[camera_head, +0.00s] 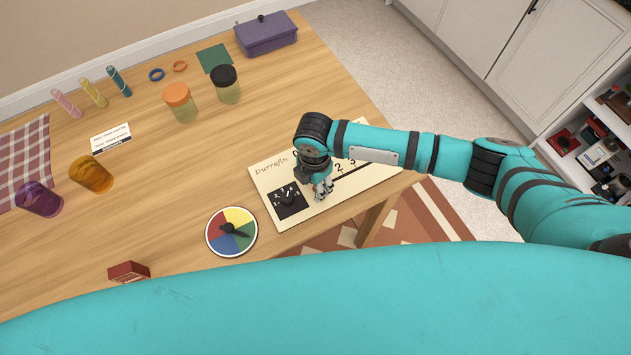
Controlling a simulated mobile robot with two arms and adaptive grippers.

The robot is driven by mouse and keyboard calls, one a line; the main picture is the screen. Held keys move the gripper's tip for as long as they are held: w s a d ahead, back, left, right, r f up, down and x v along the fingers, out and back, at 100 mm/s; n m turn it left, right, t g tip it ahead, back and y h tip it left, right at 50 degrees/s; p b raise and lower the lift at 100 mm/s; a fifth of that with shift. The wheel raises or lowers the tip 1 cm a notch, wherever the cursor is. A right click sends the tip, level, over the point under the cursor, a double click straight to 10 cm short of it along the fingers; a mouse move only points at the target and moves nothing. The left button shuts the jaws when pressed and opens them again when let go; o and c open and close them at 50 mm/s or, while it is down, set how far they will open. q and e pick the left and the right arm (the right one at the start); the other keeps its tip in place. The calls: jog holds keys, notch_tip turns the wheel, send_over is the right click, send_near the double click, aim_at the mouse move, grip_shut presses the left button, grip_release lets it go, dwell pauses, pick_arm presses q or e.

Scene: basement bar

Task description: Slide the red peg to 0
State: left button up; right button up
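A cream board (266,181) with printed lettering, digits and a dark slot lies at the right edge of the wooden table. My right gripper (323,191) points down over the board, just right of the dial. Its fingers are small here, and I cannot tell whether they are open or shut. No red peg is visible; the gripper and forearm cover part of the slot and the digits. My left gripper is out of view.
A colored spinner disc (231,232) lies left of the board, with a small red box (129,271) at the near edge. Two lidded jars (180,103), cups (92,175) and a purple box (266,36) stand farther off. The table's middle is clear.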

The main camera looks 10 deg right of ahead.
jog(key=shift+d, duration=0.1)
jog(key=shift+w+r, duration=0.1)
jog(key=shift+r, duration=0.25)
notch_tip(320, 180, up, 11)
jog(key=shift+r, duration=0.15)
dwell(0.4)
